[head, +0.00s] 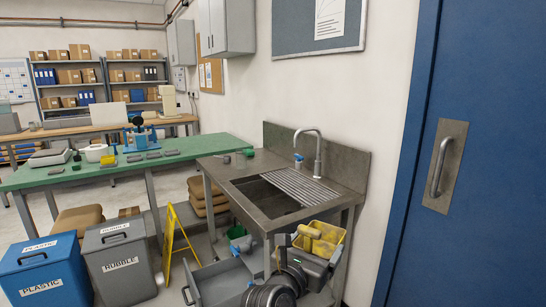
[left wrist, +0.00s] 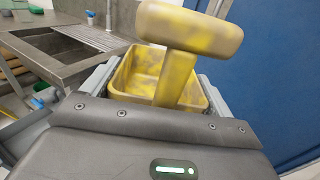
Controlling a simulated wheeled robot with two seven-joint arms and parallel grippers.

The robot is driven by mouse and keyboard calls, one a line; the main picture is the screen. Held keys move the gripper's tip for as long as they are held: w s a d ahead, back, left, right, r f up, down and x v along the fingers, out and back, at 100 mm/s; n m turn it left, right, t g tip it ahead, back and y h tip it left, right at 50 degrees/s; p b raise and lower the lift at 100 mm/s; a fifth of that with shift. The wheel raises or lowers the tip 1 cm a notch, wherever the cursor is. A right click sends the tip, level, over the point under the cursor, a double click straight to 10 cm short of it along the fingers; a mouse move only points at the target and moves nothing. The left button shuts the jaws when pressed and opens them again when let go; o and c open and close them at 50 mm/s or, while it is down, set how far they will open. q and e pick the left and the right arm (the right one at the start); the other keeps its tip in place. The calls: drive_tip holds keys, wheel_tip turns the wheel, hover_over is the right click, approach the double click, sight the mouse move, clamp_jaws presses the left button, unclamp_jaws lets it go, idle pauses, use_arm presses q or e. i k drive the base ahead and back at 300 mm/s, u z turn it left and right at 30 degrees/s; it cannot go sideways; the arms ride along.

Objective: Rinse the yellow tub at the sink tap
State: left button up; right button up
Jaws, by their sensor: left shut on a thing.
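The yellow tub (head: 338,236) is in the head view, in front of the sink's right corner and lower than its tap. It also shows in the left wrist view (left wrist: 133,73), its walls mottled with brownish marks. A yellow post with a thick crossbar (left wrist: 188,28) rises at its near side. My left gripper (head: 316,254) is shut on the tub, with a grey finger visible at either side in the left wrist view. The metal sink (head: 222,172) has a basin (head: 262,194) and a curved tap (head: 318,150). My right gripper is out of view.
A blue door (head: 468,80) is at right.

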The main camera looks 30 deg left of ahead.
sight(299, 158)
drive_tip(key=u, duration=1.6)
drive_tip(key=i, duration=0.5)
